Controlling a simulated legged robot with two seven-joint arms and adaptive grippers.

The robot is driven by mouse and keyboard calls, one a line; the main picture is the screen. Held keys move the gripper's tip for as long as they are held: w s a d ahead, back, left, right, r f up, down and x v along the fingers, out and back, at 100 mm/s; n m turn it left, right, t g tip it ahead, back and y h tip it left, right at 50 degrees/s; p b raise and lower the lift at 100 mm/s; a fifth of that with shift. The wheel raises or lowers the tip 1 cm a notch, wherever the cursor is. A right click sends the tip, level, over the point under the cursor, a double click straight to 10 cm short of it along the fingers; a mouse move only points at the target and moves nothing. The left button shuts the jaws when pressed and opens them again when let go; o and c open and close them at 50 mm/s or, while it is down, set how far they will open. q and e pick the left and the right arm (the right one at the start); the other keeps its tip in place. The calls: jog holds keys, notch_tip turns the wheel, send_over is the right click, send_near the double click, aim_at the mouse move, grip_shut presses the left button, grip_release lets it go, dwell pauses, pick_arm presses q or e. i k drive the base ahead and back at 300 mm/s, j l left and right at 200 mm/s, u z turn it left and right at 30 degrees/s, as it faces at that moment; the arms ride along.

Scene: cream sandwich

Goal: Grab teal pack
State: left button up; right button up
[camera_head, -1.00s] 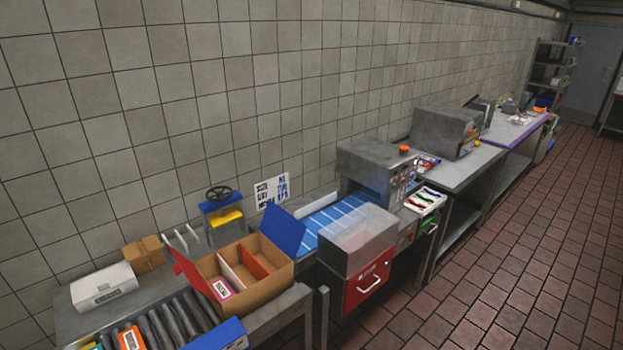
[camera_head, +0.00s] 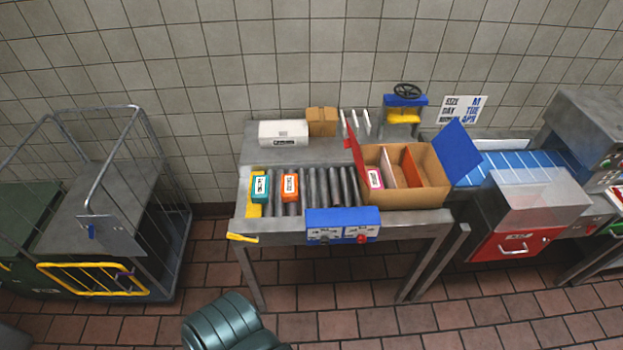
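A teal pack (camera_head: 260,188) with a white label stands at the left end of the roller conveyor (camera_head: 315,188) on the metal table. An orange pack (camera_head: 290,187) stands just right of it, with a small gap. To the right is an open cardboard box (camera_head: 420,195) with dividers and a pink pack (camera_head: 375,177) in its left compartment. Neither gripper shows. A dark teal rounded part, which seems to be mine, shows at the bottom edge, below the table.
A blue control box (camera_head: 343,225) sits at the table's front edge. A white box (camera_head: 283,132) and a small cardboard box (camera_head: 322,121) stand behind the rollers. A wire cage cart (camera_head: 150,190) is at left. Tiled floor before the table is clear.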

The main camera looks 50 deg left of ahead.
aim_at(260, 189)
jog(key=u, duration=2.05)
